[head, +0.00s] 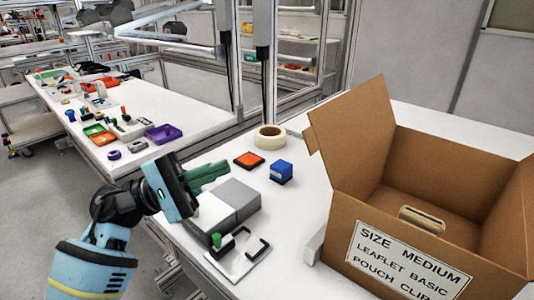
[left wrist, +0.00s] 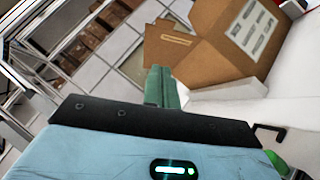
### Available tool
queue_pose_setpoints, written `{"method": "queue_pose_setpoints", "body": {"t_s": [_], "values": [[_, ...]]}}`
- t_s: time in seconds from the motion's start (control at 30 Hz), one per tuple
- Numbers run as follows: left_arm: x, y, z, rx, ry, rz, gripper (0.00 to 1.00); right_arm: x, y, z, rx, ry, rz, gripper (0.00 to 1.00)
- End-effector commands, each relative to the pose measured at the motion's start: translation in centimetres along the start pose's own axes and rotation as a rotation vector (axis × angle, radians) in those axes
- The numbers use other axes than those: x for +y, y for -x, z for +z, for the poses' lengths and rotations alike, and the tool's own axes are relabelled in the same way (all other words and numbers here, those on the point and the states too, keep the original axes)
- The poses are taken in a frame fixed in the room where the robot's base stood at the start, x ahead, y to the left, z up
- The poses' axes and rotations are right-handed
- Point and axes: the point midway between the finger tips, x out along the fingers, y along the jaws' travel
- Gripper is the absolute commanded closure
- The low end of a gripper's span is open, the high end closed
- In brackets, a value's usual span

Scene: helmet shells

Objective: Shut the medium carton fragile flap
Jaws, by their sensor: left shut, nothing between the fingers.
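The medium carton (head: 345,235) is an open brown box on the white table at the right, its front labelled "SIZE MEDIUM LEAFLET BASIC POUCH CLIP". A tall flap (head: 352,125) stands up at its left side, and the box mouth is open. I see no "fragile" marking. The carton also shows in the left wrist view (left wrist: 200,50), tilted by the camera. My left gripper (head: 222,168), with green fingers, is shut and empty, left of the carton and apart from it. Its fingers also show in the left wrist view (left wrist: 162,85). My right gripper is not in view.
A black bracket (head: 258,249) is near the table's front edge. Metal posts stand behind.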

Motion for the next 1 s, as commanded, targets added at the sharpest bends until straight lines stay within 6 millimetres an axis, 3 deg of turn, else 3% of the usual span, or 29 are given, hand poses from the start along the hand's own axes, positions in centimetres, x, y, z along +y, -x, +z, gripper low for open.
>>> {"method": "queue_pose_setpoints", "body": {"t_s": [0.17, 0.63, 0.8, 1.0], "values": [[0.1, -1.8, 0.1, -0.003, -0.001, -0.002, 1.0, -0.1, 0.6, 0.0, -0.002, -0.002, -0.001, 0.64], [0.1, -10.3, 0.2, -0.003, -0.002, -0.004, 1.0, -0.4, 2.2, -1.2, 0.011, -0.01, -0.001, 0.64], [0.1, -11.8, 2.0, -0.003, -0.003, -0.005, 1.0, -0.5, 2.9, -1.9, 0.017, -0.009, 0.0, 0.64], [0.0, -12.7, 2.8, -0.001, -0.001, -0.004, 1.0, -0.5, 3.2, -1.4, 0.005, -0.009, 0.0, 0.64]]}}
